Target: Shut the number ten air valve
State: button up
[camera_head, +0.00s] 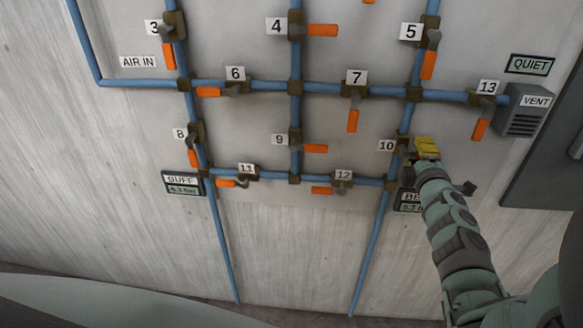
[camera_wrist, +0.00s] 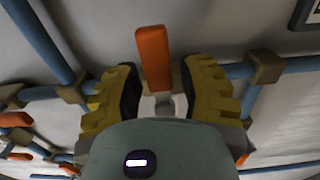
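The number ten air valve shows its dark body (camera_head: 404,146) beside the "10" label (camera_head: 386,146), on a blue vertical pipe right of centre in the head view. My gripper (camera_head: 427,147), with yellow fingers, is at this valve and hides its handle there. In the wrist view an orange handle (camera_wrist: 153,58) stands between the two fingers of my gripper (camera_wrist: 160,82), its free end reaching past them. Narrow gaps show between handle and finger pads, so the gripper looks open around it. The handle lies crosswise to the blue pipe (camera_wrist: 300,65).
Valve 7 (camera_head: 353,118) is up and left, valve 13 (camera_head: 481,128) up and right, and valve 12 (camera_head: 330,190) down and left. A partly hidden display (camera_head: 408,200) is just below my gripper. A grey vent box (camera_head: 522,112) is to the right.

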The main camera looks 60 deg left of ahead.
jog(key=shift+o, duration=0.9)
jog(key=shift+d, duration=0.1)
jog(key=shift+s+d, duration=0.15)
jog(key=shift+d, duration=0.05)
jog(key=v, duration=1.1)
jog(key=shift+s, duration=0.2)
jog(key=shift+d, duration=0.1)
